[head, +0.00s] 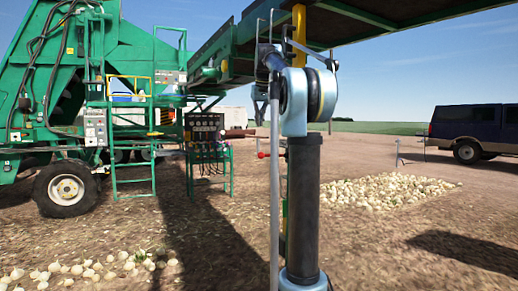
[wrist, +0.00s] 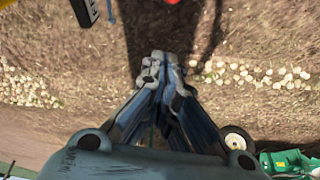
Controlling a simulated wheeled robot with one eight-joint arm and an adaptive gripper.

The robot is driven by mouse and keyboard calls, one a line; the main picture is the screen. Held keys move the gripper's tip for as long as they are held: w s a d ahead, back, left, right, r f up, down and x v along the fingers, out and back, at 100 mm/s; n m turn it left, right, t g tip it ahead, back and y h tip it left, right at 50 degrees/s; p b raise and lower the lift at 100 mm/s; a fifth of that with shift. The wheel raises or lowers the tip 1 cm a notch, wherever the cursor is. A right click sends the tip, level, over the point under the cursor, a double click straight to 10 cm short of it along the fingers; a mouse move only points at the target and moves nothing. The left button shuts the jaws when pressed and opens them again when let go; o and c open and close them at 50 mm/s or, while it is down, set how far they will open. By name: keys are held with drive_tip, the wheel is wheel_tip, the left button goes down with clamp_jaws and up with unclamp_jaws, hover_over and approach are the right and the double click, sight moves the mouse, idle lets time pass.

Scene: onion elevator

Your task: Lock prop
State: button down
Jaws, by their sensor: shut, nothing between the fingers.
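The prop is mostly hidden behind my arm in the head view. A yellow upright (head: 299,35) shows under the raised green conveyor (head: 352,12), just above my arm's joint. A small red knob (head: 262,155) on a short red bar sticks out left of my arm, lower down; what it is fixed to is hidden. In the wrist view my gripper (wrist: 160,62) is shut and empty, over bare soil. A red piece (wrist: 172,1) is cut by the top edge, beyond the fingertips and apart from them. A black part with pale lettering (wrist: 85,11) is at upper left.
A green machine (head: 90,70) with a ladder and wheel stands left. A control panel (head: 205,127) stands left of my arm. Loose onions (head: 90,268) lie front left; an onion heap (head: 385,192) lies right. A dark van (head: 470,130) is far right. Open soil lies between.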

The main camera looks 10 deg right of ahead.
drive_tip(key=shift+w, duration=0.1)
idle(0.3)
wheel_tip(320, 180, down, 12)
drive_tip(key=shift+r, duration=0.2)
idle(0.5)
drive_tip(key=shift+a, duration=0.1)
